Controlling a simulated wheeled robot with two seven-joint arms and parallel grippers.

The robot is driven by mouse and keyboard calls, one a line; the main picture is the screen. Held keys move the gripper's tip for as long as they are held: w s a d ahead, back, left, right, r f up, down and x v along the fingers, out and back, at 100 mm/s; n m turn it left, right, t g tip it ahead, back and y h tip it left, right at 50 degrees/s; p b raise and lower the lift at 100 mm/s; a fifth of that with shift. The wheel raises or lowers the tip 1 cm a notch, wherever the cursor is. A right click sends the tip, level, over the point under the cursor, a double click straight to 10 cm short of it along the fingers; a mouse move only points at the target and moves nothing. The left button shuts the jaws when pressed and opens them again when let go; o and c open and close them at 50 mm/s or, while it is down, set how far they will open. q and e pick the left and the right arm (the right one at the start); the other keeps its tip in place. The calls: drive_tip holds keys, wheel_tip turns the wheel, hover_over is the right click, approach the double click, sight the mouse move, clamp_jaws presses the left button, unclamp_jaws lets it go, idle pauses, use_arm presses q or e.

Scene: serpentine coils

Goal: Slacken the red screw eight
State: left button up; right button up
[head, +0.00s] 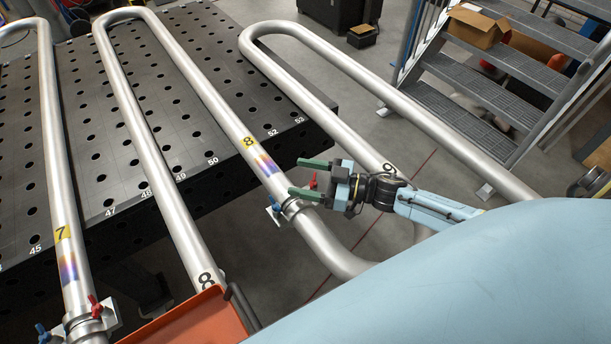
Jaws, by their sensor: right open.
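The steel pipe (200,90) with the yellow 8 tag runs down the middle of the head view, over the perforated table. A clamp (290,209) sits around it below the heat-tinted band. The clamp has a blue screw (274,202) on its left side. The red screw (313,181) shows on its right side, small and partly hidden. My right gripper (297,177) is open, with its two green fingers pointing left. The red screw appears between the fingers in the picture; I cannot tell whether they touch it. My left gripper is not in view.
The pipe tagged 7 (52,130) has a similar clamp with a red screw (95,306) and a blue screw (41,331). Another pipe bend (310,95) passes behind my right gripper. An orange tray (195,322) is at the bottom. Metal stairs (490,95) stand at the right.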

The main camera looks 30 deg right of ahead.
drive_tip(key=c, duration=1)
drive_tip(key=shift+s+a+f+n+g+y+b, duration=0.1)
drive_tip(key=shift+s+n+g+y+b, duration=0.1)
drive_tip(key=shift+n+g+y+b, duration=0.95)
drive_tip(key=shift+s+a+r+n+g+y+b, duration=0.15)
drive_tip(key=shift+n+g+y+b, duration=0.3)
drive_tip(key=shift+n+g+b, duration=1.55)
drive_tip(key=shift+s+f+n+g+y+b, duration=0.2)
drive_tip(key=shift+n+g+y+b, duration=0.55)
drive_tip(key=shift+g+b, duration=1)
drive_tip(key=shift+g+p, duration=0.45)
drive_tip(key=shift+g, duration=0.15)
drive_tip(key=o, duration=1)
wheel_tip(320, 180, up, 10)
drive_tip(key=p, duration=0.1)
